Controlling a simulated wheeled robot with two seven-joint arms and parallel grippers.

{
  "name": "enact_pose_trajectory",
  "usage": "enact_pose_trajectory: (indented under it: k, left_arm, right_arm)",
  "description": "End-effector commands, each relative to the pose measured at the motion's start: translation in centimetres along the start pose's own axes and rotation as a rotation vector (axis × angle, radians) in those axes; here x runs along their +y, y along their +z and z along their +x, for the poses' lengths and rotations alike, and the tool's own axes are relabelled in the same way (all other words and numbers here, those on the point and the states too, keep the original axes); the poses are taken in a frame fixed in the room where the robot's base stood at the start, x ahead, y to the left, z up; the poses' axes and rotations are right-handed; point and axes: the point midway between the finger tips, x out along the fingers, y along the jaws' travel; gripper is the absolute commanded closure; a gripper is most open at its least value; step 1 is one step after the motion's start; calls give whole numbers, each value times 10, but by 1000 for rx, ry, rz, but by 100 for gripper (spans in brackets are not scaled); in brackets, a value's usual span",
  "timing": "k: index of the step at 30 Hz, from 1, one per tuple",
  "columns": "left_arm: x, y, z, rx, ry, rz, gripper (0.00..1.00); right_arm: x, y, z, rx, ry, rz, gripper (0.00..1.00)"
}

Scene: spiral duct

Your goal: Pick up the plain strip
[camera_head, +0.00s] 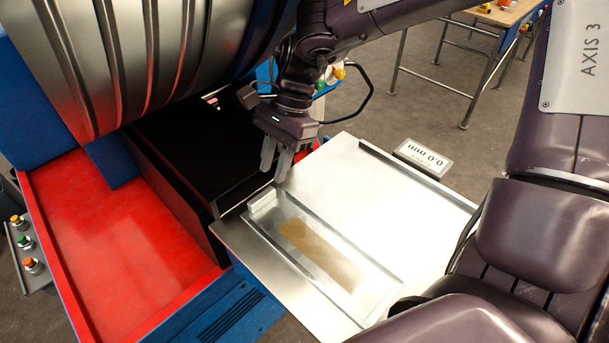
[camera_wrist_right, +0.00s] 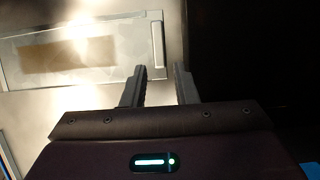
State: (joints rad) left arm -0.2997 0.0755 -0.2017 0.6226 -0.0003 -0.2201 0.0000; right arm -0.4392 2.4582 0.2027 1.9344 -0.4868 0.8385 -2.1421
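A flat, pale, see-through strip (camera_head: 363,300) lies on the metal table, with a brown rectangular patch (camera_head: 321,255) in its middle. A small light raised block (camera_head: 262,202) sits at its far end. In the right wrist view the strip (camera_wrist_right: 18,55) is at upper left and the block (camera_wrist_right: 157,40) lies just beyond my fingertips. My right gripper (camera_head: 272,175) points down above the table's far left edge, near the block and apart from it. Its two fingers (camera_wrist_right: 160,67) are spread with nothing between them. My left gripper is not in view.
The metal table (camera_head: 400,205) is clear right of the strip, with a small "0.0 mm" display (camera_head: 423,158) at its edge. A black box (camera_head: 190,145), a red tray (camera_head: 120,240) and a large ribbed duct (camera_head: 150,50) stand to the left.

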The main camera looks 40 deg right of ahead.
Motion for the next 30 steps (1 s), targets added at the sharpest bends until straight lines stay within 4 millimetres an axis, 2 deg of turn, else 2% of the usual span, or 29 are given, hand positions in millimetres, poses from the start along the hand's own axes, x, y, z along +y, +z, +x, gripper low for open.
enact_pose_trajectory:
  k: [5, 9, 13, 23, 29, 30]
  left_arm:
    - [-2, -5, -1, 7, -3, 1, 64]
    - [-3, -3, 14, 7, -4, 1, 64]
    - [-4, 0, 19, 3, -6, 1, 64]
    - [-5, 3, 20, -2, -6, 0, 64]
    - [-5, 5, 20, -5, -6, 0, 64]
    - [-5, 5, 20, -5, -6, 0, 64]
  right_arm:
    - [1, 16, 7, -1, 2, -2, 74]
    - [1, 13, 37, -1, 4, 0, 74]
    - [0, 14, 52, 0, 2, 0, 74]
    - [0, 15, 56, 0, 0, 0, 74]
    - [0, 15, 56, 0, 0, 0, 100]
    - [0, 15, 56, 0, 0, 0, 100]
